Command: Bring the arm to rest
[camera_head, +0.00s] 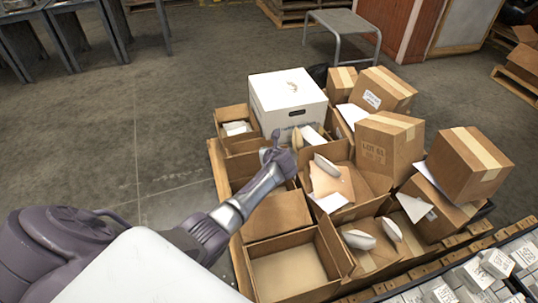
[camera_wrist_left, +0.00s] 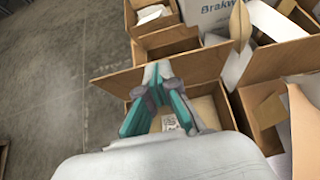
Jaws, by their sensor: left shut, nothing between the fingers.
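My left arm (camera_head: 225,215) reaches in from the left over a pallet of cardboard boxes. Its left gripper (camera_head: 277,153) is above the open boxes, in front of a white box (camera_head: 287,100). In the left wrist view the gripper (camera_wrist_left: 160,75) has its fingertips together with nothing between them. Below it is an open carton (camera_wrist_left: 205,110) with a pale packet bearing a printed label (camera_wrist_left: 171,121) inside. A raised cardboard flap (camera_wrist_left: 155,77) stands behind the fingertips. I cannot tell whether the fingers touch it. My right gripper is in neither view.
Open cartons (camera_head: 290,270) and closed taped boxes (camera_head: 390,145) crowd the pallet (camera_head: 216,160). Another pallet with small white blocks (camera_head: 470,275) lies at the lower right. A grey step stool (camera_head: 345,22) stands behind. The floor (camera_head: 165,130) to the left is clear.

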